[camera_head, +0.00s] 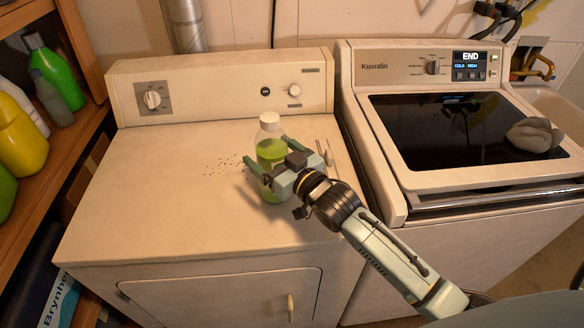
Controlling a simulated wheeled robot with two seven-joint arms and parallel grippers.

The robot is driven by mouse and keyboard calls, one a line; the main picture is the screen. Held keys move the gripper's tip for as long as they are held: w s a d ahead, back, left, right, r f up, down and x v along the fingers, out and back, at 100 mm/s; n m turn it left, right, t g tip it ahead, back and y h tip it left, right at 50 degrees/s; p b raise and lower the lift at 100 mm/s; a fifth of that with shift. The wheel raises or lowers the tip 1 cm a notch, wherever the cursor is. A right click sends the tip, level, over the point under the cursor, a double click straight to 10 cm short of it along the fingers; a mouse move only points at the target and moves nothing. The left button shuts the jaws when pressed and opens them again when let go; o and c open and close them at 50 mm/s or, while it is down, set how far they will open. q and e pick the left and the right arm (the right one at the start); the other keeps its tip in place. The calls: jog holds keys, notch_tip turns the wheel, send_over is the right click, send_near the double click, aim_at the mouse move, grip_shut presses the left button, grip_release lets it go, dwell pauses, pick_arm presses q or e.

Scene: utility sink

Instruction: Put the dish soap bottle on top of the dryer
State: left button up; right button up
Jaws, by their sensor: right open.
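The dish soap bottle (270,149) is clear with green liquid and a white cap. It stands upright on top of the dryer (160,205), right of the middle. My right gripper (285,164) is open, with one finger on each side of the bottle. The gripper body hides part of the bottle's lower half, and I cannot tell whether a finger touches it. My left gripper is not in view.
A washer (365,140) with a dark glass lid stands right of the dryer, with a grey lump (534,135) on it. Small dark specks (226,164) lie left of the bottle. A wooden shelf (62,150) with several bottles stands at the left. The dryer's left top is mostly clear.

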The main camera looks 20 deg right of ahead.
jog(key=v, duration=1)
jog(key=shift+s, duration=0.1)
